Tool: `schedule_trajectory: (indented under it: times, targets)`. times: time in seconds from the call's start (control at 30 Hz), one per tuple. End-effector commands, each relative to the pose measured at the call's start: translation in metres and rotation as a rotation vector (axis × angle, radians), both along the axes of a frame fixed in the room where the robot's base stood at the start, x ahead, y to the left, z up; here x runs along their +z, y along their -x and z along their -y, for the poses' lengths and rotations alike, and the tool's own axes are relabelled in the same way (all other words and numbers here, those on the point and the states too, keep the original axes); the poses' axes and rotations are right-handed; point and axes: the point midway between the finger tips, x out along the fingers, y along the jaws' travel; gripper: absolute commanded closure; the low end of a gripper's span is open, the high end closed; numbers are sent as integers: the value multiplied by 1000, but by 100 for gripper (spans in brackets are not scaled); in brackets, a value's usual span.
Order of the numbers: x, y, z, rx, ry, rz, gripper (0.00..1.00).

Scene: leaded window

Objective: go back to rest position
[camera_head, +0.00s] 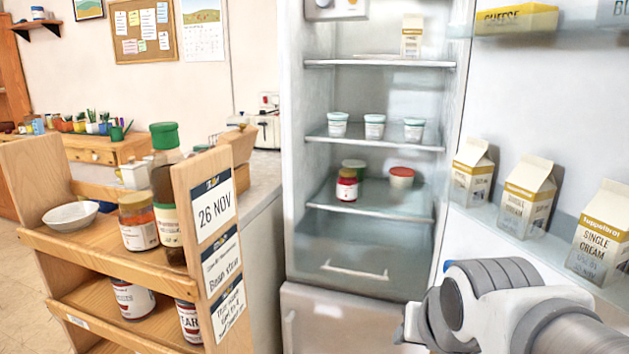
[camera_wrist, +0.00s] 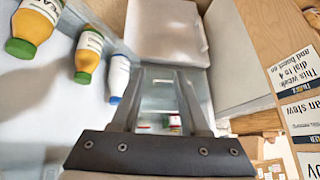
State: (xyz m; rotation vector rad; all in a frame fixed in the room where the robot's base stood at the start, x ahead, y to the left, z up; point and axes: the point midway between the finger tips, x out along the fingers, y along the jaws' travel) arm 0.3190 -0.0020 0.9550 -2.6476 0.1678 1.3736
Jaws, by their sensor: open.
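My gripper (camera_head: 402,328) shows at the lower right of the head view, in front of the open fridge (camera_head: 360,315). My arm reaches in from the right edge and hides part of it. In the wrist view my gripper (camera_wrist: 160,78) has its two fingers apart. No object is held between them.
The open fridge door holds cream cartons (camera_head: 528,196) at right, close above my arm. Fridge shelves hold white tubs (camera_head: 374,127) and a red-lidded tub (camera_head: 401,177). A wooden rack (camera_head: 110,258) with jars and a bowl (camera_head: 70,217) stands at left.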

Motion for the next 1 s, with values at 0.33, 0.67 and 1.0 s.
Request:
schedule_trajectory:
  times: [0.33, 0.67, 1.0]
  targets:
    - [40, 74, -2, 180, 77, -123, 55]
    - [119, 73, -2, 176, 75, -122, 55]
    - [197, 73, -2, 176, 75, -122, 55]
